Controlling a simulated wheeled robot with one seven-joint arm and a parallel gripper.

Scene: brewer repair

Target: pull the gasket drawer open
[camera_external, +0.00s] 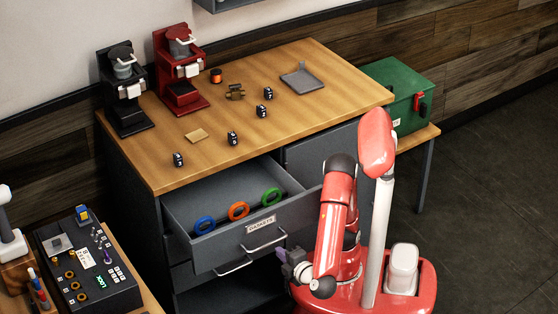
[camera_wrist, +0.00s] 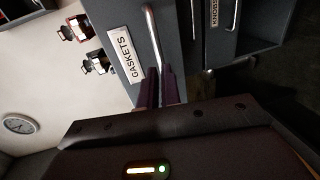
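The gasket drawer (camera_external: 208,245) is grey, labelled GASKETS, and stands well out from the cabinet. A blue ring (camera_external: 204,225), an orange ring (camera_external: 238,211) and a green ring (camera_external: 272,196) lie in it. Its bar handle (camera_external: 265,243) shows on the front; in the wrist view the handle (camera_wrist: 153,32) runs down towards my fingertips. My gripper (camera_external: 282,255) is at the right end of the handle, just below it in the external view. Its purple fingers (camera_wrist: 159,75) are close together. I cannot tell whether they clasp the handle.
A lower drawer handle (camera_external: 233,267) is just below. The wooden worktop (camera_external: 300,70) carries a black brewer (camera_external: 125,90), a red brewer (camera_external: 180,70) and small parts. A green toolbox (camera_external: 395,95) is at right. Another labelled drawer (camera_wrist: 222,40) shows in the wrist view.

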